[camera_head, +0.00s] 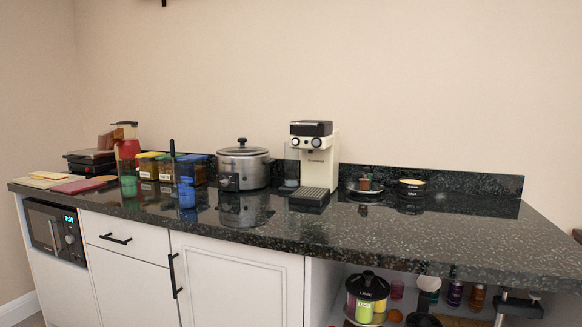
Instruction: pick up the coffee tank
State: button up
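A cream coffee machine (320,163) with a black top stands on the dark counter, right of the middle, against the backsplash. A clear, grey-tinted tank (291,166) shows at its left side, upright and close to the machine's body. This looks like the coffee tank, but I cannot tell whether it is attached. The machine's black drip tray (310,196) juts out at the front. My gripper does not show clearly anywhere in this view.
A silver slow cooker (243,167) stands close left of the tank. The black counter (400,230) is clear in front.

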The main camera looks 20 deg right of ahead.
aim_at(291, 156)
jog(key=i+z, duration=0.2)
jog(key=i, duration=0.35)
jog(key=i+z, duration=0.15)
jog(key=i, duration=0.4)
jog(key=i+j+z, duration=0.2)
jog(key=i, duration=0.35)
jog(key=i+j+z, duration=0.2)
jog(key=i, duration=0.35)
jog(key=l, duration=0.1)
